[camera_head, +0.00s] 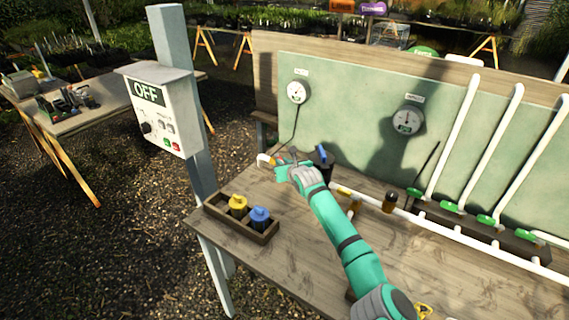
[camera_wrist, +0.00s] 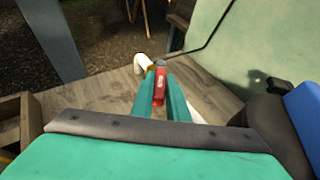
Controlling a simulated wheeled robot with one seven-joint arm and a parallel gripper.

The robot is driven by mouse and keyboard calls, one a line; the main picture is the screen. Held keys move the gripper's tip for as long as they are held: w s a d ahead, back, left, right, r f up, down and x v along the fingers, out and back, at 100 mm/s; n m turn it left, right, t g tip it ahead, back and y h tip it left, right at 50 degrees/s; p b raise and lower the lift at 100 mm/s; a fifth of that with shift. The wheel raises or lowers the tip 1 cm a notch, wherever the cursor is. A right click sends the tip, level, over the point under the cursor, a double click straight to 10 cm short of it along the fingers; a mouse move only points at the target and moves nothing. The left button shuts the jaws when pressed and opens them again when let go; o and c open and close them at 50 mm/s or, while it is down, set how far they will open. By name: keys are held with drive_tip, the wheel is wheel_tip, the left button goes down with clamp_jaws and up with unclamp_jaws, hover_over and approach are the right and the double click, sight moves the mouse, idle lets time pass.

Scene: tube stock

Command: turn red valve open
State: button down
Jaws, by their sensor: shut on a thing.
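The red valve handle (camera_wrist: 160,83) shows in the wrist view between the two teal fingers of my gripper (camera_wrist: 160,98). The fingers are shut on it. A white pipe end (camera_wrist: 140,64) with a brass-coloured fitting shows just beyond the handle. In the head view my gripper (camera_head: 284,168) is at the back left of the wooden bench, at the white pipe's left end (camera_head: 265,160). There my gripper mostly hides the red handle. I cannot tell how far the handle is turned.
A black canister with a blue top (camera_head: 322,158) stands close right of my gripper. A wooden box (camera_head: 228,222) with yellow-topped and blue-topped bottles is at the bench's left edge. Green-handled valves (camera_head: 450,207) line the right. A control box (camera_head: 160,110) reads OFF.

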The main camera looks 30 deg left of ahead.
drive_tip(key=shift+d, duration=0.1)
drive_tip(key=c, duration=1.7)
unclamp_jaws()
drive_tip(key=shift+v, duration=5.45)
